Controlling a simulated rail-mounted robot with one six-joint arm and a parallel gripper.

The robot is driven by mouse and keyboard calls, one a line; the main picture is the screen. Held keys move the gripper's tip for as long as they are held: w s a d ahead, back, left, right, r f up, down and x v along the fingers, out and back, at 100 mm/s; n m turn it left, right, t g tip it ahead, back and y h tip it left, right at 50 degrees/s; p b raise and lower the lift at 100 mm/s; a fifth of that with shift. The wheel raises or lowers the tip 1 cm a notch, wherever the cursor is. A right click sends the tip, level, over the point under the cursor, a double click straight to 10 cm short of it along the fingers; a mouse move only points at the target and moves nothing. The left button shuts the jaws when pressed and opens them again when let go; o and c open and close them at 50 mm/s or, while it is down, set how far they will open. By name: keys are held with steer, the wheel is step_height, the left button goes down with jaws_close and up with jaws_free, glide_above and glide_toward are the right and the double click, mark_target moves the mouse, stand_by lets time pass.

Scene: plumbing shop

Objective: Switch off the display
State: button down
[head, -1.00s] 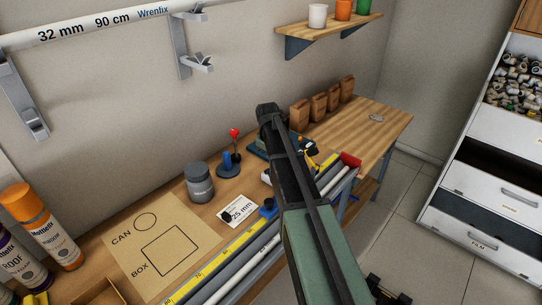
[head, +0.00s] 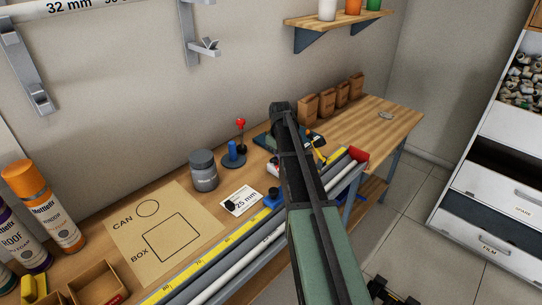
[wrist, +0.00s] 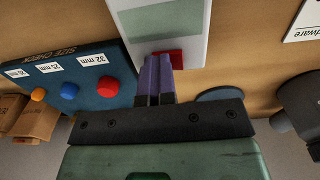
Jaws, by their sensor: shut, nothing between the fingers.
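The display (wrist: 183,50) is a white unit with a grey-green screen (wrist: 168,17) at the top of the wrist view. A red switch (wrist: 176,59) sits on its near part. My gripper (wrist: 158,58) is shut and empty, its purple-grey fingertips over the left part of the red switch. I cannot tell whether they touch it. In the head view only a white edge of the display (head: 273,169) shows beside my arm. My arm hides the rest of it, the switch and the fingertips there.
A blue size check board (wrist: 85,78) with coloured knobs lies left of the display. A blue round base with a post (head: 233,155), a red-topped stick (head: 240,123) and a grey can (head: 204,173) stand nearby. Paper bags (head: 327,103) stand at the back. The right bench end is mostly clear.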

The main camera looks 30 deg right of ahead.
steer(key=shift+s+f, duration=0.25)
steer(key=shift+f, duration=0.05)
steer(key=shift+s+a, duration=0.4)
steer(key=shift+a, duration=0.25)
steer(key=shift+a+r+p, duration=0.1)
steer(key=shift+r+p, duration=0.25)
steer(key=shift+p, duration=0.05)
step_height(320, 180, up, 14)
steer(key=w+d+p, duration=0.1)
steer(key=p, duration=1.3)
steer(key=shift+d, duration=0.25)
steer(key=shift+w, duration=0.1)
